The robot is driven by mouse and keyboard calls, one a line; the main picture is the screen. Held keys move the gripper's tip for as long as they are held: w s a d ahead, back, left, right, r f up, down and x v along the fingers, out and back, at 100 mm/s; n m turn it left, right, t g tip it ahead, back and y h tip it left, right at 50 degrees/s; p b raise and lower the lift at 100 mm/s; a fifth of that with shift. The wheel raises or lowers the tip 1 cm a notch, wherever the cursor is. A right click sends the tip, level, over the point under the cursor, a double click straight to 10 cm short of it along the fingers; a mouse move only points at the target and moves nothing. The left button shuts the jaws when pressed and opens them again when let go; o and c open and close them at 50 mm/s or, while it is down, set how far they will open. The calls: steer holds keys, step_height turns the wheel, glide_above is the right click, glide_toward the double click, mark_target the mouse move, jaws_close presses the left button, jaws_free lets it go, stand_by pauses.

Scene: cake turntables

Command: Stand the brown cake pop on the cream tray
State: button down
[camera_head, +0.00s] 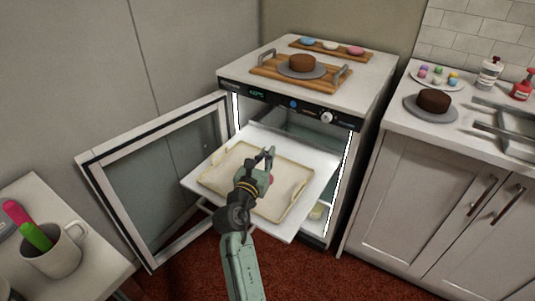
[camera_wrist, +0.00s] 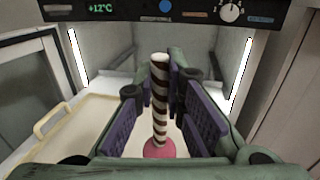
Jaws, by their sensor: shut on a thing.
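The cream tray (camera_head: 222,181) lies on a white pulled-out shelf (camera_head: 315,185) in front of the open cabinet; its rim and handle also show in the wrist view (camera_wrist: 52,118). My gripper (camera_head: 267,158) is over the tray's middle. In the wrist view my gripper (camera_wrist: 160,110) is shut on a cake pop with a brown-and-white striped stick (camera_wrist: 160,95) and a pink head (camera_wrist: 160,150). The stick points up and the head is down. I cannot tell whether the head touches the tray. I cannot make out a brown cake pop head.
The open glass door (camera_head: 165,175) stands left of the shelf. A brown cake on a wooden board (camera_head: 268,75) is on the cabinet top. Another cake (camera_head: 433,99) and a plate of small coloured balls (camera_head: 418,75) are on the right counter. A mug (camera_head: 60,255) stands at lower left.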

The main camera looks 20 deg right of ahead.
steer(key=shift+f+b, duration=2.7)
steer(key=shift+f, duration=0.65)
steer(key=shift+s+a, duration=0.15)
steer(key=shift+f, duration=0.1)
steer(key=shift+f, duration=0.6)
steer(key=shift+r, duration=0.1)
steer(key=c, duration=1.6)
jaws_free()
